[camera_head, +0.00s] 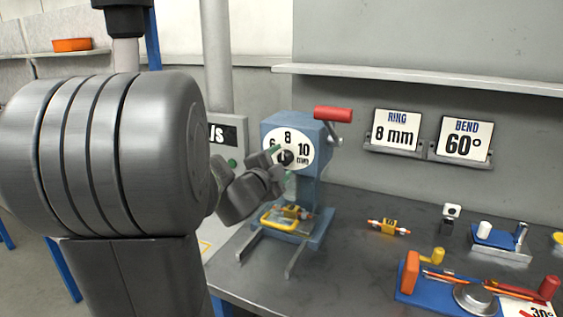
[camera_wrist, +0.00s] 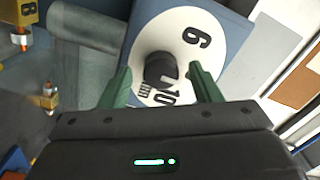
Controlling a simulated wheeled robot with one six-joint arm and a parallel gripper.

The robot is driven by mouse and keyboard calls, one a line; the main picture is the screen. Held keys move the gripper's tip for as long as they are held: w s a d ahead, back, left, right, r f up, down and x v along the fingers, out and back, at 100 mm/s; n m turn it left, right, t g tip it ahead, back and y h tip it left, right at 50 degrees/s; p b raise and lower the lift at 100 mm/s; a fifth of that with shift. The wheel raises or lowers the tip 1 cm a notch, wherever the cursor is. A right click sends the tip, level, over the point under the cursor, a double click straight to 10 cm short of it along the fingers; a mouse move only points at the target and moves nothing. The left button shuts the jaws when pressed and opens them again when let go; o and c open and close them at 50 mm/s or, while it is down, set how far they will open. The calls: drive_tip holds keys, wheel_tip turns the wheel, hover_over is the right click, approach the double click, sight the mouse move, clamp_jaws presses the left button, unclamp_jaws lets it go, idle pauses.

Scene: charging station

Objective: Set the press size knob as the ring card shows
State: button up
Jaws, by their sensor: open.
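The ring card (camera_head: 395,132) on the wall ledge reads 8 mm. The press (camera_head: 325,165) is blue with a white dial (camera_head: 302,153) marked 6, 8 and 10 mm. The black size knob (camera_head: 286,157) sits at the dial's middle; I cannot tell for certain which number it points to. In the wrist view the knob (camera_wrist: 160,69) shows between the green fingertips of my gripper (camera_wrist: 160,75), which is open with one finger on each side. The 8 is mostly hidden near the right finger. In the head view my gripper (camera_head: 281,166) is in front of the dial.
The press has a red lever (camera_head: 333,114) at its upper right. A card reading BEND 60° (camera_head: 465,139) stands beside the ring card. An orange and yellow part (camera_head: 389,227) lies on the bench, with a blue bending jig (camera_head: 440,290) at the front right.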

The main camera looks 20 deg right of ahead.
drive_tip(key=v, duration=1.2)
drive_tip(key=shift+s+a+p, duration=0.2)
drive_tip(key=shift+s+p, duration=0.05)
drive_tip(key=shift+p, duration=0.2)
drive_tip(key=shift+d, duration=0.1)
drive_tip(key=b+x, duration=0.1)
drive_tip(key=x, duration=1.2)
drive_tip(key=shift+w+d, duration=0.2)
drive_tip(key=shift+w, duration=0.15)
